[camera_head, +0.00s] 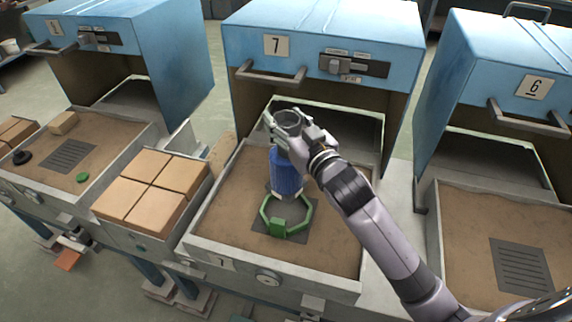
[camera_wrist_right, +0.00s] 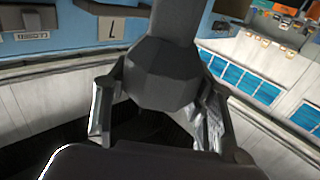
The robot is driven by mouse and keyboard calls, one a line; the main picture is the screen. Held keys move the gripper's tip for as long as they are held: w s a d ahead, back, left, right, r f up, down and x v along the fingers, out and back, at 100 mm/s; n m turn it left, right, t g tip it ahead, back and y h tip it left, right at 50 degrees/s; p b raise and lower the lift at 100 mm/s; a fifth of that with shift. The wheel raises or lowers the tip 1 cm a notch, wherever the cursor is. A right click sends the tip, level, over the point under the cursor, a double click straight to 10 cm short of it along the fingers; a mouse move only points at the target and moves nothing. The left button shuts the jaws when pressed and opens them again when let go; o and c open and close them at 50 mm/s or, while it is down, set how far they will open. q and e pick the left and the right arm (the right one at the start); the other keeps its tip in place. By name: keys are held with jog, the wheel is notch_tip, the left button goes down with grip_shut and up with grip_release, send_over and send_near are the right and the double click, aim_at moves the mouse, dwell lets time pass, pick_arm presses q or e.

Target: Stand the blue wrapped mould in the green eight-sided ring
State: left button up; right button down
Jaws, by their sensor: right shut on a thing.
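The blue wrapped mould (camera_head: 286,172) hangs roughly upright in the tray numbered 7, with a blue band and a pale lower end. My right gripper (camera_head: 289,128) is shut on its upper part, beside a grey cup-like top. The green eight-sided ring (camera_head: 305,219) lies on a dark slotted plate on the sand. The mould's lower end overlaps the back of the ring in the head view; I cannot tell whether it is above or inside it. In the right wrist view, my right gripper's fingers (camera_wrist_right: 160,112) flank a dark faceted shape. My left gripper is out of view.
The blue hood numbered 7 (camera_head: 300,30) stands open behind the tray, with a handle bar in front. Tan blocks (camera_head: 150,188) fill the tray at left. Hood 6 (camera_head: 510,60) and its sand tray (camera_head: 470,230) are at right. Sand around the ring is clear.

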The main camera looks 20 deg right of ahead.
aim_at(286, 160)
notch_tip(286, 160, down, 11)
jog(key=shift+f, duration=0.1)
dwell(0.3)
jog(key=shift+f+b, duration=0.1)
jog(key=shift+b, duration=0.2)
jog(key=shift+f, duration=0.1)
jog(key=c, duration=1.2)
grip_release()
jog(key=shift+f, duration=0.2)
jog(key=o, duration=0.5)
